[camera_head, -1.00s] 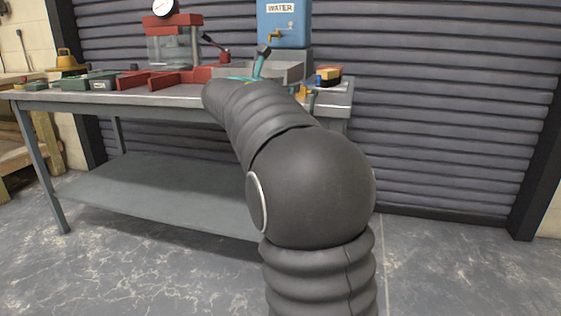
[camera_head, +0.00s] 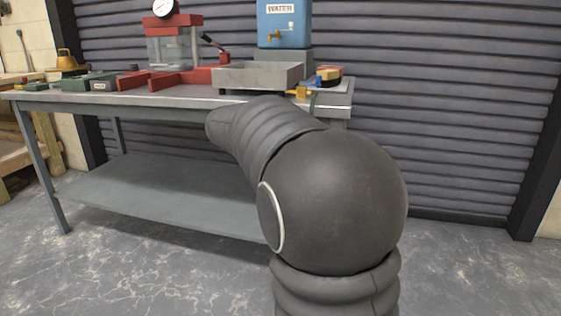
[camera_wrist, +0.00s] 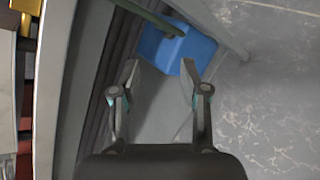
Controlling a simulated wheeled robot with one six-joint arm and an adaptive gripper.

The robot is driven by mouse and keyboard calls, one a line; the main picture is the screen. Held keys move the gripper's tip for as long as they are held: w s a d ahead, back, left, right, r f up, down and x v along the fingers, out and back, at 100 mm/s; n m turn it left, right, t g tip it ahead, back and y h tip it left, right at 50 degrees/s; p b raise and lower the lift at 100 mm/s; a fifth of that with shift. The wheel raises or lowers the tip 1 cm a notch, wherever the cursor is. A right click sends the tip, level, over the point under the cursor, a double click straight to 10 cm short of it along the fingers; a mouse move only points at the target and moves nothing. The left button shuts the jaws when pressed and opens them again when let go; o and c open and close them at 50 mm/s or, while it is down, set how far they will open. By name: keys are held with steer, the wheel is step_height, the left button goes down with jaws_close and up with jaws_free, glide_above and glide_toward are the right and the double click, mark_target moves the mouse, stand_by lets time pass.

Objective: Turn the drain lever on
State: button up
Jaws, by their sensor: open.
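A grey metal tray (camera_head: 258,77) stands on the bench below the blue water tank. A small brass-yellow fitting (camera_head: 298,91) shows at the tray's front right; I cannot tell for certain whether it is the drain lever, or how it is turned. In the head view my arm hides my gripper. In the wrist view my gripper (camera_wrist: 158,82) is open and empty, with two dark fingers apart. It points down past the bench edge, over a blue container (camera_wrist: 180,45), touching nothing that I can see.
The bench (camera_head: 170,98) also holds a red press (camera_head: 172,55), green cases (camera_head: 88,82) and a yellow-and-red item (camera_head: 329,75) to the right of the tray. The water tank (camera_head: 284,25) has a brass tap. Open floor (camera_head: 470,265) lies to the right.

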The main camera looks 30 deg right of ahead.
steer(key=shift+s+a+f+m+y, duration=0.3)
steer(key=shift+s+a+f+m, duration=0.15)
steer(key=shift+s+a+f, duration=0.15)
steer(key=shift+s+a+f+m+y, duration=0.35)
steer(key=shift+s+f+m, duration=0.1)
steer(key=shift+f, duration=0.2)
steer(key=s+a+f+m+g+y+p, duration=0.1)
steer(key=s+a+f+m+g+y, duration=0.1)
steer(key=s+a+f+m+y, duration=0.5)
steer(key=s+a+r+m+t+y+p, duration=0.1)
steer(key=s+a+m+t+y+p, duration=0.2)
steer(key=s+a, duration=1.3)
steer(key=shift+s+a+r+p, duration=0.15)
steer(key=shift+s+a+p, duration=0.45)
steer(key=shift+s, duration=1.6)
